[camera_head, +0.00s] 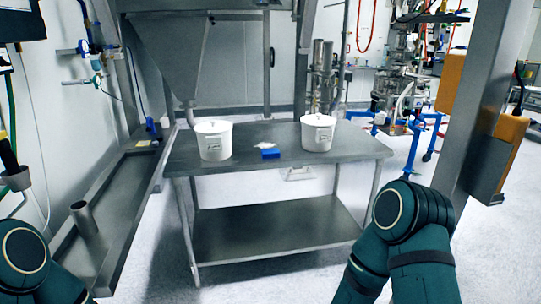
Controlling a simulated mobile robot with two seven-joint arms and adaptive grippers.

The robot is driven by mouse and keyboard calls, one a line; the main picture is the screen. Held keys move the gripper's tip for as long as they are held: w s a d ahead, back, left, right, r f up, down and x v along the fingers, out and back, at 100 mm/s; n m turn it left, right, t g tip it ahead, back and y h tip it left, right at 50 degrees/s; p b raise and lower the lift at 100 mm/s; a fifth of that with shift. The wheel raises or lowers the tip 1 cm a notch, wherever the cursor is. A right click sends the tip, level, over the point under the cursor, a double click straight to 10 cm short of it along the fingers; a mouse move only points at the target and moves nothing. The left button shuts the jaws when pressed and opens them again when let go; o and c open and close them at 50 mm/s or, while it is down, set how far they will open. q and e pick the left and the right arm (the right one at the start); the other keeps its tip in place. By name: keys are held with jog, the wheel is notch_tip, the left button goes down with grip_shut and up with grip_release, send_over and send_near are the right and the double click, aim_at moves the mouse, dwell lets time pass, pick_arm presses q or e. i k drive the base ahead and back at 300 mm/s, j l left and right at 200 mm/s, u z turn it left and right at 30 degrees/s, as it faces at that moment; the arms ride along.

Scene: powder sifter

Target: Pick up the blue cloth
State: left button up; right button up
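The blue cloth (270,153) is a small, flat blue block-like shape. It lies on the grey metal table (350,146), near the front edge and between two white lidded buckets. A small white crumpled thing (265,145) lies just behind it. Parts of my two dark green arms show at the lower left and lower right. Both are well in front of the table and apart from the cloth. Neither gripper is in the picture.
The left white bucket (214,141) and right white bucket (318,133) flank the cloth. A metal trough (115,215) runs along the left. A steel post (488,100) with orange pads stands at the right. The table's lower shelf (270,226) is empty.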

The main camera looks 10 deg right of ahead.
aim_at(266, 154)
jog(key=i+u, duration=0.1)
jog(key=u, duration=0.25)
jog(key=i+l+u, duration=0.1)
jog(key=u, duration=0.2)
jog(key=l+u, duration=0.15)
jog(key=u, duration=0.2)
jog(key=i+l+u, duration=0.15)
jog(key=l, duration=0.15)
jog(key=i+l+u, duration=0.15)
jog(key=l, duration=0.15)
jog(key=i+l+u, duration=0.2)
jog(key=l, duration=0.15)
jog(key=i+l, duration=0.1)
jog(key=l, duration=0.35)
jog(key=l+u, duration=0.15)
jog(key=l, duration=0.35)
jog(key=i, duration=0.05)
